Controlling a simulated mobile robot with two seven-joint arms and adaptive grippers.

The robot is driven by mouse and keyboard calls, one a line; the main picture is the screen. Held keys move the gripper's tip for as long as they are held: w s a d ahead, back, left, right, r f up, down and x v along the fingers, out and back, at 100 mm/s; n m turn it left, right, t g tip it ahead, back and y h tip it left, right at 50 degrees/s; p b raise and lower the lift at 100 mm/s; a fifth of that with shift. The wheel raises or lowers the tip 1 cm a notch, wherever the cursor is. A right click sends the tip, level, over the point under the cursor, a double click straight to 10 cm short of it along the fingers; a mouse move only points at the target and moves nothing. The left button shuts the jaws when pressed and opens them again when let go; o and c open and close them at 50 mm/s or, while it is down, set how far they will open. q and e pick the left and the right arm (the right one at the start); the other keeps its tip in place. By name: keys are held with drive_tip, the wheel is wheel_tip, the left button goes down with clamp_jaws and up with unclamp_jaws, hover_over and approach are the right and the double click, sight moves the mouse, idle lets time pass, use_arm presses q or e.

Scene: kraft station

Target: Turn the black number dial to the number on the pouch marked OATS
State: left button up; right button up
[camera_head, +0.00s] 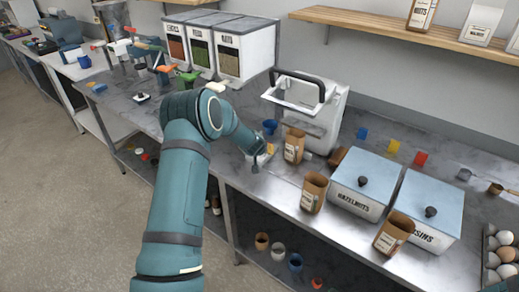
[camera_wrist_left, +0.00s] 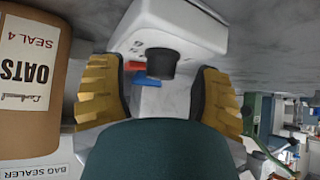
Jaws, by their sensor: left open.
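The black dial (camera_wrist_left: 161,62) protrudes from a white housing (camera_wrist_left: 170,25) in the left wrist view; its number setting is not readable. A brown pouch (camera_wrist_left: 30,110) at the left edge of that view has a label reading OATS and SEAL 4, seen upside down. My left gripper (camera_wrist_left: 160,95) is open, its yellow fingers on either side of the dial in the picture, with no clear contact. In the head view the left gripper (camera_head: 259,158) is small and low, by the white sealer (camera_head: 325,125) with a black handle. The dial cannot be made out there.
Brown pouches (camera_head: 313,191) stand close along the counter's front edge. Blue-lidded bins (camera_head: 364,180) are to the right, and white grain dispensers (camera_head: 247,52) behind left. Red and blue pieces (camera_wrist_left: 148,79) lie near the dial. A BAG SEALER label (camera_wrist_left: 36,171) shows below the pouch.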

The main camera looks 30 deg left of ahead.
use_arm(q)
drive_tip(key=shift+w+a+f, duration=0.15)
drive_tip(key=shift+w+f, duration=0.15)
drive_tip(key=shift+w, duration=0.05)
clamp_jaws()
drive_tip(key=shift+s, duration=0.1)
